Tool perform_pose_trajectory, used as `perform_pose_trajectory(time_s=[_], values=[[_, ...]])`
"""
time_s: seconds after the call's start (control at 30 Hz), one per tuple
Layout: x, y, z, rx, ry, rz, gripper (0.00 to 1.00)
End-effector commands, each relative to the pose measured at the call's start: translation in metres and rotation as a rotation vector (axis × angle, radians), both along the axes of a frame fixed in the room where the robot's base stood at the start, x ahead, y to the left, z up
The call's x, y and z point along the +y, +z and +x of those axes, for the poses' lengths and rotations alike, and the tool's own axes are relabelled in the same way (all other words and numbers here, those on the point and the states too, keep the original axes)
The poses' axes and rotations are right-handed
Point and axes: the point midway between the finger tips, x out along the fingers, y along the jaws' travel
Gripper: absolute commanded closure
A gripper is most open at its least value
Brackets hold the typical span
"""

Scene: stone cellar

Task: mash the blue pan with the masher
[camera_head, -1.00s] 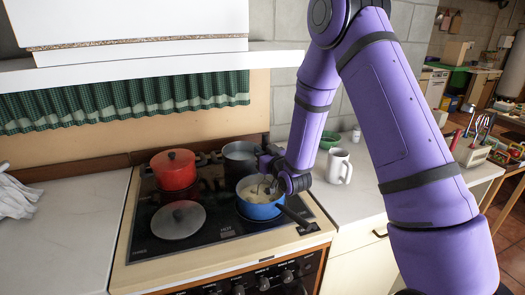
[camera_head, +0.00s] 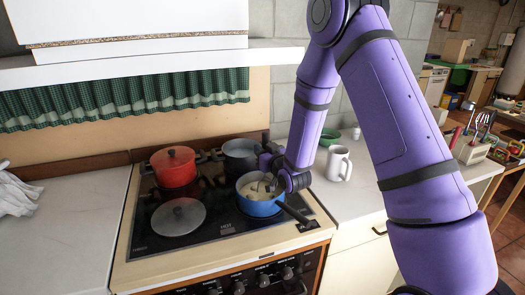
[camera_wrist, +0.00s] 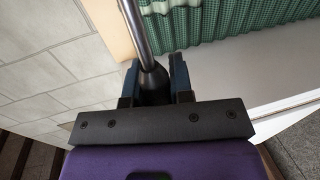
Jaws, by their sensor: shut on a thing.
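The blue pan (camera_head: 262,208) stands on the right front of the hob, its dark handle pointing to the lower right. Pale food (camera_head: 254,190) shows inside it. My gripper (camera_head: 272,164) is just above the pan's right side. In the wrist view my gripper (camera_wrist: 154,88) is shut on the dark rod-like handle of the masher (camera_wrist: 134,28). The masher's lower end is hard to make out in the head view and seems to be down in the pan, partly hidden by my gripper.
A red lidded pot (camera_head: 174,168) and a grey pot (camera_head: 239,157) stand at the back of the hob (camera_head: 222,222). A white mug (camera_head: 339,163) and green bowl (camera_head: 330,137) are on the right counter. The left counter is mostly clear.

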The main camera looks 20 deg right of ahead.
Motion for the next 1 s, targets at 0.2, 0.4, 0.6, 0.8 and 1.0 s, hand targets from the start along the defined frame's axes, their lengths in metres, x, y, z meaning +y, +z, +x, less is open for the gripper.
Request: perform_pose_trajectory(time_s=[0.2,0.4,0.6,0.8,1.0], values=[[0.0,-0.001,-0.001,0.008,0.0,-0.001,1.0],[0.0,0.014,-0.001,0.005,0.0,-0.001,1.0],[0.0,0.024,-0.001,0.005,0.0,-0.001,1.0],[0.0,0.024,-0.001,0.004,0.0,-0.001,1.0],[0.007,0.024,0.002,0.003,0.001,0.0,1.0]])
